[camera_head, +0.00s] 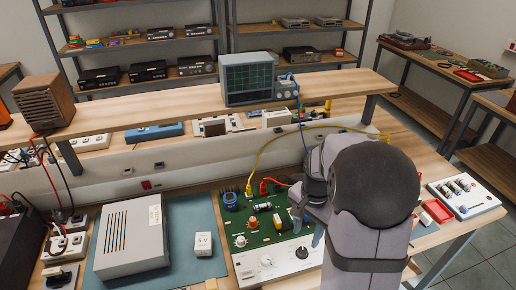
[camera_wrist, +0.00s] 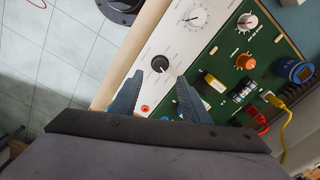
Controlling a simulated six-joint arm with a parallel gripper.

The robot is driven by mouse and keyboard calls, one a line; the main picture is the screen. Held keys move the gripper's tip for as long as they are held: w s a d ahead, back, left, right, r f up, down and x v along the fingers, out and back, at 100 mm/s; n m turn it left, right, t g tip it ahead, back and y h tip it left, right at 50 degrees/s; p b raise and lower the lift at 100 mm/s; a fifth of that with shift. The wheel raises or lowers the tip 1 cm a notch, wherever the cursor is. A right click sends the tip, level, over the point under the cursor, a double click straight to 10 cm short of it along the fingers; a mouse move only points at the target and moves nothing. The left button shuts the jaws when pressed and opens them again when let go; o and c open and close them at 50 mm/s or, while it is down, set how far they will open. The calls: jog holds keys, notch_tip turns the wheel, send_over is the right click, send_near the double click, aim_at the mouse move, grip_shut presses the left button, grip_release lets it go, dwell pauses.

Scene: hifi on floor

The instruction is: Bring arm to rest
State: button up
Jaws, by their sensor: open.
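My gripper (camera_head: 308,228) hangs over the right part of the green circuit board with the white knob panel (camera_head: 268,263) in the head view, and my arm hides what lies behind it. In the wrist view my gripper (camera_wrist: 158,93) has its two dark fingers spread apart with nothing between them. The same board (camera_wrist: 235,62) lies beyond the fingers, with a black knob (camera_wrist: 160,64) close to them. I cannot tell how far the fingertips are above the panel.
A grey box (camera_head: 131,238) and a small white block (camera_head: 203,243) sit on a teal mat at left. Red and yellow cables (camera_head: 262,160) run to the board. A shelf with an oscilloscope (camera_head: 248,78) stands behind. A white component board (camera_head: 464,196) is at right.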

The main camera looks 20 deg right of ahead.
jog(key=n, duration=0.2)
jog(key=shift+w+n, duration=0.1)
jog(key=shift+n, duration=0.2)
jog(key=s+f+n, duration=0.1)
jog(key=s+a+f+n, duration=0.1)
jog(key=n, duration=0.1)
jog(key=shift+s, duration=0.35)
jog(key=s+a+r+n, duration=0.2)
jog(key=s+a+n, duration=0.5)
jog(key=s+a, duration=0.2)
jog(key=a, duration=0.2)
jog(key=shift+a+r, duration=0.2)
jog(key=shift+a, duration=0.15)
jog(key=shift+s, duration=0.1)
dwell(1.5)
